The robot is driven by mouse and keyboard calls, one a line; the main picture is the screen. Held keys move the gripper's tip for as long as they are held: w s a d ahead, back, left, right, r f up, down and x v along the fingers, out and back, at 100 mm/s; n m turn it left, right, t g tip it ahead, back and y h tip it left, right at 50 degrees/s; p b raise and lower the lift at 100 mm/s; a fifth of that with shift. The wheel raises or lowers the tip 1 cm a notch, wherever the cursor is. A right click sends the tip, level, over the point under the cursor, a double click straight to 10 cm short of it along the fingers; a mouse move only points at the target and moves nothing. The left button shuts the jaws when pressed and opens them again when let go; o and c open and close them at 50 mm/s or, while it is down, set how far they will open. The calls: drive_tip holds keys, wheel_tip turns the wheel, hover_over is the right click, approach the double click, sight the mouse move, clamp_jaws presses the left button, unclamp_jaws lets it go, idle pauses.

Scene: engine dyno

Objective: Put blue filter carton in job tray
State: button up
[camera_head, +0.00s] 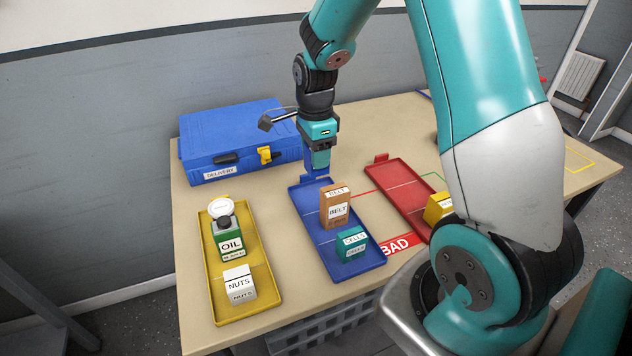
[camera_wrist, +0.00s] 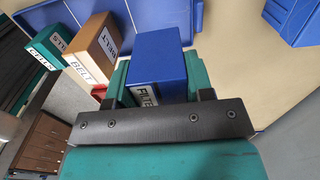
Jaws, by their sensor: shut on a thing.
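The blue filter carton (camera_wrist: 158,58) is held between the green fingers of my gripper (camera_wrist: 160,82) in the wrist view; part of its label shows at its near end. The blue tray holds an upright brown belt carton (camera_head: 335,207) and a green cells carton (camera_head: 352,243). I see no label reading job tray, so I cannot tell by label which tray it is.
A yellow tray (camera_head: 260,308) at left holds a green oil can (camera_head: 229,240) and a white nuts carton (camera_head: 238,284). A red tray (camera_head: 396,192) marked BAD at right holds a yellow carton (camera_head: 437,208). A blue delivery case (camera_head: 235,135) stands behind. The blue tray's far end looks clear.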

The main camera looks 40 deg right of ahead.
drive_tip(key=shift+d+f, duration=0.1)
drive_tip(key=shift+f, duration=3.9)
drive_tip(key=shift+f, duration=0.15)
drive_tip(key=o, duration=0.9)
drive_tip(key=shift+o, duration=0.2)
wheel_tip(320, 180, up, 12)
drive_tip(key=shift+f, duration=0.1)
drive_tip(key=s+a+r+n+y, duration=0.1)
drive_tip(key=s+a+r+n, duration=0.35)
drive_tip(key=a+n, duration=0.35)
drive_tip(key=s+a+r+n+y, duration=0.1)
drive_tip(key=s+a+r+n, duration=0.3)
drive_tip(key=s+a+n, duration=0.3)
drive_tip(key=s+a+r+n+y, duration=0.2)
drive_tip(key=s+a+n, duration=0.5)
drive_tip(key=s+n, duration=0.4)
drive_tip(key=shift+a+r+n, duration=0.15)
drive_tip(key=shift+a+n, duration=0.2)
drive_tip(key=shift+n, duration=0.85)
